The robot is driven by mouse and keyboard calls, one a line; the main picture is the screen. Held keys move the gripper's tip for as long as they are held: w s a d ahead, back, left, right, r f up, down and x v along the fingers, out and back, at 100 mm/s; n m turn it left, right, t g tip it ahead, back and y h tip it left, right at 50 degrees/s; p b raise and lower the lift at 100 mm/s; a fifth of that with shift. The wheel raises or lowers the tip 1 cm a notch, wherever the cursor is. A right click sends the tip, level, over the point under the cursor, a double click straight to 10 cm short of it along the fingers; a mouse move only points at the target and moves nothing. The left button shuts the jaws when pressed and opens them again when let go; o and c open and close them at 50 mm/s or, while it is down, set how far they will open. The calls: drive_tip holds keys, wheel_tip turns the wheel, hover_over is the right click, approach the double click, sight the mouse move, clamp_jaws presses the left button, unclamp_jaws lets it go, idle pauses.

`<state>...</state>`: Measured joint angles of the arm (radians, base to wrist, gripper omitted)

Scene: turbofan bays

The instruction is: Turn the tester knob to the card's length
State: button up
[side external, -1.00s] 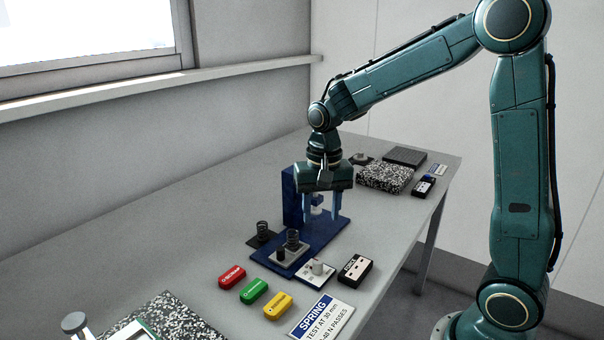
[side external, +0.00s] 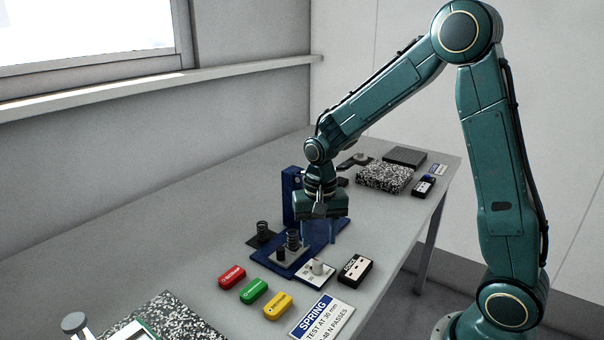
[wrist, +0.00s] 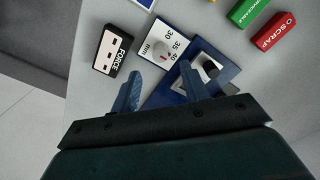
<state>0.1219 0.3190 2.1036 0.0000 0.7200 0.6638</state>
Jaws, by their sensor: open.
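The tester knob (side external: 318,266) is a pale grey upright cylinder on a white dial plate (side external: 326,282) at the tester's front. In the wrist view the dial plate (wrist: 168,32) reads 30, 35, 40 and mm. The knob (wrist: 160,49) has a small red mark there; which number it points to is too small to tell. The card (side external: 320,316) reads "SPRING, TEST AT 30 mm". The blue tester (side external: 291,188) stands behind. My gripper (side external: 321,240) is open and empty, pointing down above the tester's base, behind the knob. In the wrist view its fingers (wrist: 160,72) are apart, short of the knob.
A black FORCE box (side external: 355,268) sits right of the dial. Red (side external: 232,277), green (side external: 254,291) and yellow (side external: 277,306) labelled blocks lie left of the card.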

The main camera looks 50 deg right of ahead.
sight(318, 260)
drive_tip(key=shift+f, duration=3.9)
drive_tip(key=c, duration=1)
